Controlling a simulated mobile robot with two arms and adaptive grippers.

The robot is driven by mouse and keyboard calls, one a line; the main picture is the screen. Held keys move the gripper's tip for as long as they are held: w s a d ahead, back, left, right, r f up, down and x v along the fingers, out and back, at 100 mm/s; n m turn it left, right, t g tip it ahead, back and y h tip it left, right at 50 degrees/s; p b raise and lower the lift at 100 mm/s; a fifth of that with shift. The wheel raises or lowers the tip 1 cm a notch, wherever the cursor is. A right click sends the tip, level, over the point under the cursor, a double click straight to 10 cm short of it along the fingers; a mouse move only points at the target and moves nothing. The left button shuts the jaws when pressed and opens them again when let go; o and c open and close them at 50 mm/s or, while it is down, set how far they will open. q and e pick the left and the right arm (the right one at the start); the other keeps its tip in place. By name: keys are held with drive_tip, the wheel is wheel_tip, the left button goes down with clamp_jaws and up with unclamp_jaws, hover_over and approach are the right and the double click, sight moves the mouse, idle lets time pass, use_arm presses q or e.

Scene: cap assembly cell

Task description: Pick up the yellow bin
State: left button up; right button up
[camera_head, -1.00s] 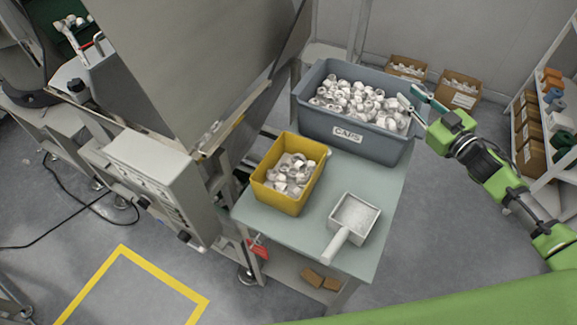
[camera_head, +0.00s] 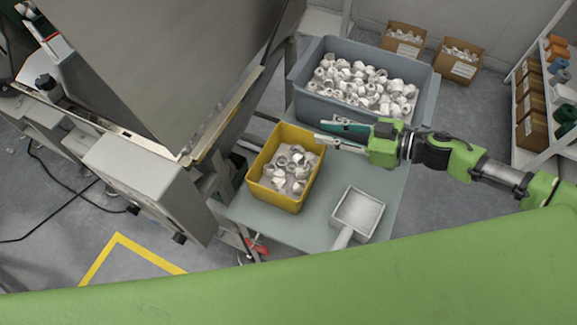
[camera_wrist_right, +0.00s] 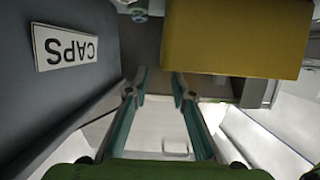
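The yellow bin (camera_head: 284,199) stands on the pale green table, upright and filled with white caps. My right gripper (camera_head: 321,132) is just right of the bin's far right corner, its fingers pointing left. In the right wrist view, the gripper (camera_wrist_right: 159,82) is open with nothing between its fingertips. The bin's yellow wall (camera_wrist_right: 235,38) fills the upper right of that view, apart from the fingers. My left gripper is not in view.
A large grey-blue bin labelled CAPS (camera_head: 303,103) stands behind my right gripper. A white scoop (camera_head: 357,214) lies on the table right of the yellow bin. A large grey machine (camera_head: 170,60) stands close on the left. Cardboard boxes sit on the floor behind.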

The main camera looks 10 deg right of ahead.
sight(304, 130)
drive_tip(key=shift+x, duration=1.05)
drive_tip(key=shift+w+a+f, duration=0.1)
drive_tip(key=shift+w+a, duration=0.05)
drive_tip(key=shift+a, duration=0.2)
drive_tip(key=p+x, duration=0.1)
drive_tip(key=x, duration=0.3)
drive_tip(key=shift+f, duration=0.2)
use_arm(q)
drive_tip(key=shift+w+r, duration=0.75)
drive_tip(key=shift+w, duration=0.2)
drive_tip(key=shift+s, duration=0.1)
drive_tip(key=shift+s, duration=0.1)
use_arm(e)
clamp_jaws()
